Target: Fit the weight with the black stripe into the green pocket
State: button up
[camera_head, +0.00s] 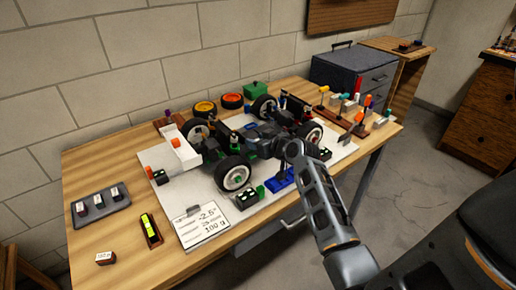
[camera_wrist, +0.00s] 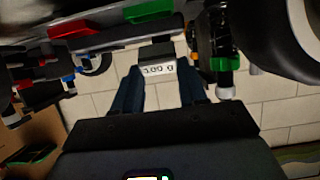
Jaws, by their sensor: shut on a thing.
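My gripper (camera_wrist: 158,72) is shut on a small weight (camera_wrist: 158,68) in the wrist view. The weight has a white label reading 100 g and a dark part above the label; I cannot tell whether this is a black stripe. A green block-like part, likely the green pocket (camera_wrist: 149,11), is on the racecar above the weight in the picture, with a visible gap between them. A red part (camera_wrist: 75,28) is to its left. In the head view the racecar (camera_head: 262,133) stands on the table; my arm hides the fingers and the held weight there.
The racecar's wheel (camera_head: 235,174) and chassis parts crowd the space around my gripper. A grey tray (camera_head: 101,213) with several labelled weights, a loose weight (camera_head: 106,258), a level (camera_head: 151,230) and a white card (camera_head: 203,227) lie on the left of the wooden table (camera_head: 85,165).

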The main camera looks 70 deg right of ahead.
jog(key=shift+f, duration=1.7)
jog(key=shift+f, duration=0.2)
jog(key=o, duration=1.2)
jog(key=shift+s+r, duration=0.1)
